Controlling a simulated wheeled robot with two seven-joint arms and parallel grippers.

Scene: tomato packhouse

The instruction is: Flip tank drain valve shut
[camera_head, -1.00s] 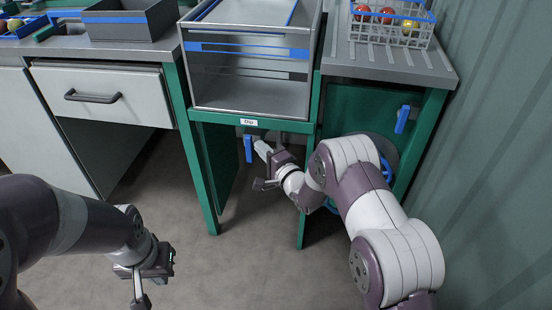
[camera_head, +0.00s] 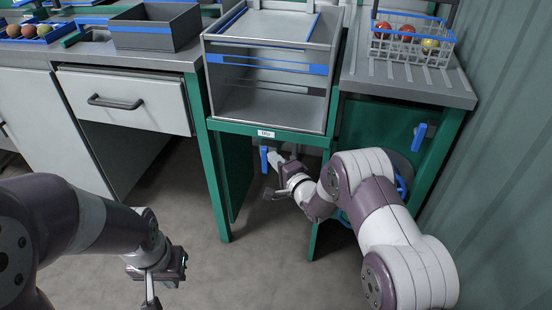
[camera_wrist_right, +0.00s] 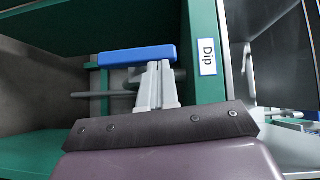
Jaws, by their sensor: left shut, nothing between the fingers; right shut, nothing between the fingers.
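The dip tank (camera_head: 228,88) is a grey open box in a green frame with a "Dip" label (camera_wrist_right: 208,57). Below its front edge a blue valve lever (camera_head: 264,158) hangs straight down. In the right wrist view the lever (camera_wrist_right: 120,56) lies across the picture just beyond my fingertips. My right gripper (camera_head: 273,158) is shut and empty, its tips right beside the lever; I cannot tell whether they touch. Its pale fingers (camera_wrist_right: 154,82) hide part of the pipe behind. My left gripper (camera_head: 150,301) is shut and empty, low over the floor at left.
A wire basket (camera_head: 418,50) with tomatoes stands on the drainboard. A grey bin (camera_head: 155,32) stands on the left counter above a drawer (camera_head: 150,99). The floor between is clear.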

